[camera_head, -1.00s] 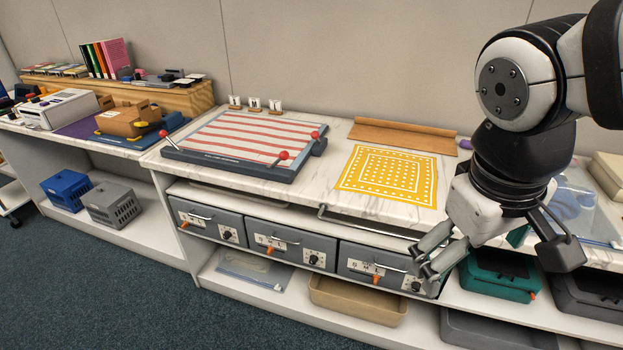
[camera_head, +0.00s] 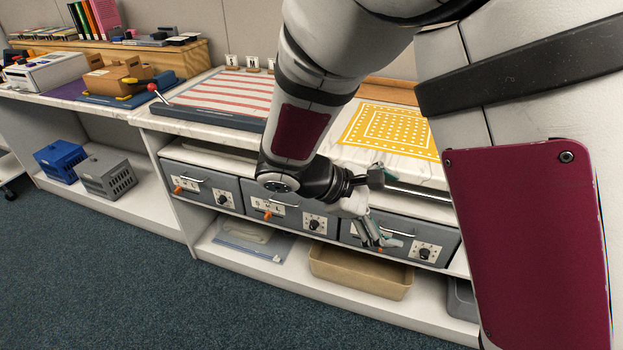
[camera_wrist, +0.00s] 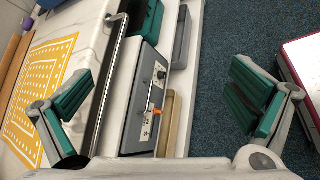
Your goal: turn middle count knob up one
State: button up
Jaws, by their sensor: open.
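A row of three grey drawer fronts sits under the marble counter. The middle drawer (camera_head: 290,211) has a white label with letters, an orange lever (camera_head: 267,215) and a black knob (camera_head: 314,224) on a white dial plate. The dial marks are too small to read. My gripper (camera_head: 391,209) is open and empty, in front of the right drawer (camera_head: 405,238), to the right of the middle knob and apart from it. In the wrist view, the right drawer's knob (camera_wrist: 160,75) and orange lever (camera_wrist: 156,111) show between my spread fingers. My arm covers part of the counter above the middle drawer.
The left drawer (camera_head: 200,187) has its own knob and lever. A metal rail (camera_wrist: 108,80) runs along the counter edge. A tan bin (camera_head: 360,272) stands on the lower shelf. A yellow mat (camera_head: 388,128) and a striped board (camera_head: 235,95) lie on the counter. Open carpet is in front.

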jog(key=w+a+f+n+t+y+b, duration=0.1)
jog(key=w+a+f+n+t+b, duration=0.15)
jog(key=a+f+n+t, duration=0.65)
jog(key=w+a+f+n+t+y+b, duration=0.15)
jog(key=a+f+n+b, duration=0.35)
jog(key=f, duration=0.9)
jog(key=w+a+f+n+t+y+b, duration=0.2)
jog(key=w+a+f+n+t+b, duration=0.15)
jog(key=a+f, duration=0.65)
jog(key=d+f+x, duration=0.1)
jog(key=x, duration=0.9)
jog(key=shift+s+d+n+t+b, duration=0.3)
jog(key=shift+s+d+n+b, duration=0.05)
jog(key=shift+d, duration=0.05)
jog(key=shift+s, duration=0.1)
